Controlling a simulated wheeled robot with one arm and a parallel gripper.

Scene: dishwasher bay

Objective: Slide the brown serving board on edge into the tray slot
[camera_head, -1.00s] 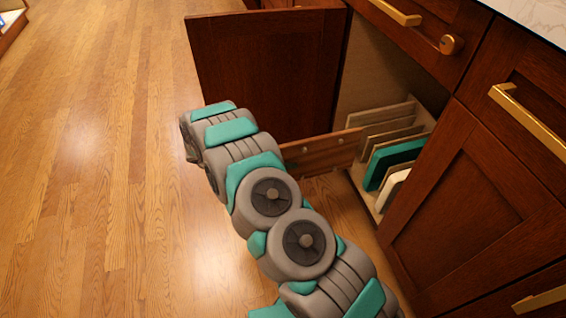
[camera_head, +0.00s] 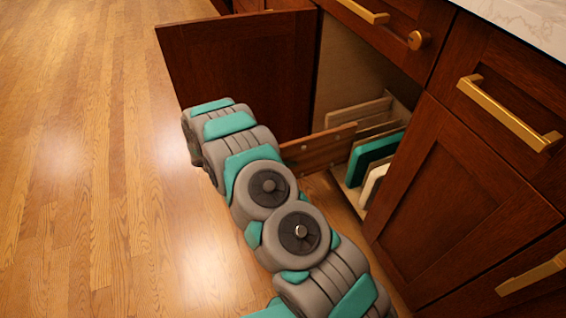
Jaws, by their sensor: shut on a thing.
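The brown serving board (camera_head: 318,149) stands on edge at the cabinet opening, its length pointing right toward the slotted tray. Its right end overlaps the tray's slots in the picture; I cannot tell whether it is inside a slot. Its left end is hidden behind my arm. The tray (camera_head: 349,193) is low inside the cabinet, with upright dividers (camera_head: 360,113), and is partly hidden by the board and the cabinet front. My gripper is hidden behind my own arm, so its hold on the board does not show.
A teal board (camera_head: 372,157) and a cream board (camera_head: 373,186) stand in the tray's nearer slots. The open cabinet door (camera_head: 243,72) stands behind my arm. A closed door (camera_head: 455,190) bounds the opening at right. Wooden floor (camera_head: 90,180) is clear at left.

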